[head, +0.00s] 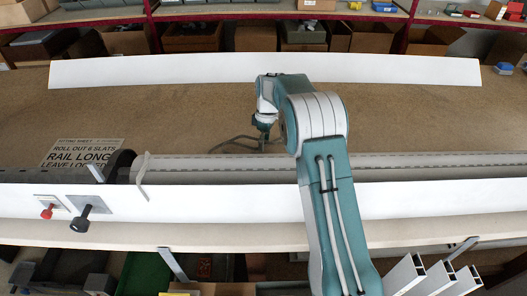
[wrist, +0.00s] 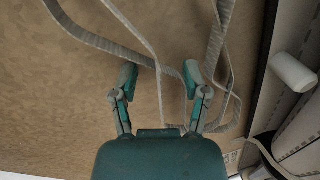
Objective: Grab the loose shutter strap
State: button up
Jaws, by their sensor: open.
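The loose shutter strap is a grey woven band. In the head view the strap (head: 228,142) lies in loose curves on the brown bench, left of my gripper (head: 264,128). In the wrist view the strap (wrist: 80,31) runs from the upper left towards the fingers, with further loops at the upper right. My gripper (wrist: 159,72) is open, its two fingers apart and nothing clasped between them. A length of strap passes across near the fingertips; whether it touches them I cannot tell. My arm hides part of the bench in the head view.
A grey shutter roll (head: 420,166) and a white front board (head: 420,205) run along the near side. A long white panel (head: 180,70) lies at the back. A printed sign (head: 82,152) lies left. The brown bench (head: 420,115) is clear at right.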

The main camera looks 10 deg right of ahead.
jog(key=shift+d, duration=0.1)
grip_shut()
